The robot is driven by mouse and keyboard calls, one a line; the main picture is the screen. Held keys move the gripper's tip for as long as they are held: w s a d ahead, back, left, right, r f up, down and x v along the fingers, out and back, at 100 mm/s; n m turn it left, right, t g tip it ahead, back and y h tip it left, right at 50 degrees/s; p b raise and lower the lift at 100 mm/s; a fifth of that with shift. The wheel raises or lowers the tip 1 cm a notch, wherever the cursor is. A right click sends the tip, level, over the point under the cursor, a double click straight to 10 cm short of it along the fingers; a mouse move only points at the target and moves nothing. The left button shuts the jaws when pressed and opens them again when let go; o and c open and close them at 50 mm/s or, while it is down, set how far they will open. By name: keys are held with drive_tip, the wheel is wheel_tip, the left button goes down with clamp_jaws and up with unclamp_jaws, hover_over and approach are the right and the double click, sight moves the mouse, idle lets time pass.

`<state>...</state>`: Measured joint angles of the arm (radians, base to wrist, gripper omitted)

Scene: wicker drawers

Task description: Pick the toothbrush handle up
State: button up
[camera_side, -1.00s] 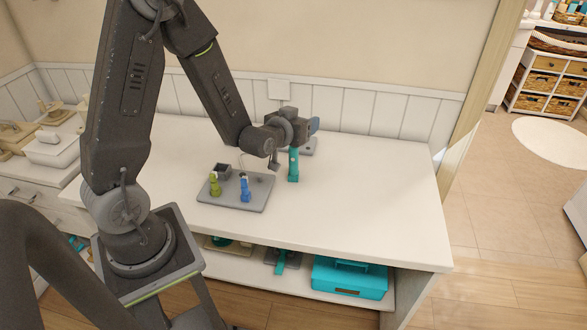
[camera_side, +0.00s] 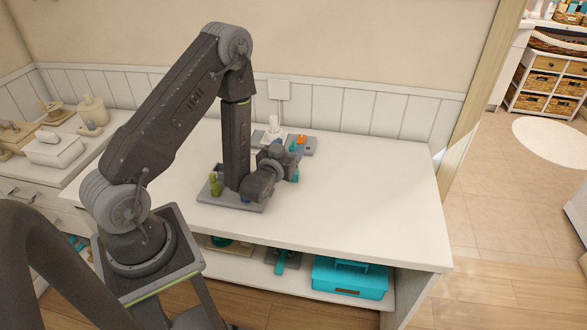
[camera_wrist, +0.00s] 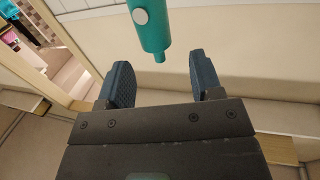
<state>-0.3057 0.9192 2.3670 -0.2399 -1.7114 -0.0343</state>
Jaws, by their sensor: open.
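The toothbrush handle is teal with a round pale button. In the wrist view the handle (camera_wrist: 152,28) comes in from the top edge, its narrow end pointing toward the space between my fingers. In the side view only part of the handle (camera_side: 295,174) shows beside my gripper; the rest is hidden. My gripper (camera_wrist: 160,78) is open, with its two dark blue fingers apart and nothing between them. The handle's narrow end is just beyond the fingertips and looks clear of both. In the side view my gripper (camera_side: 287,158) is low over the white worktop.
A grey tray (camera_side: 225,202) holds a green piece (camera_side: 214,186) and a blue piece (camera_side: 246,198), mostly hidden by my arm. A grey stand with an orange part (camera_side: 302,138) and a white item (camera_side: 273,130) are behind. The worktop's right side (camera_side: 370,190) is clear.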

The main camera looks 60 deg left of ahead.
sight(293, 146)
drive_tip(key=shift+f, duration=0.3)
drive_tip(key=x, duration=0.5)
drive_tip(key=shift+f, duration=0.1)
clamp_jaws()
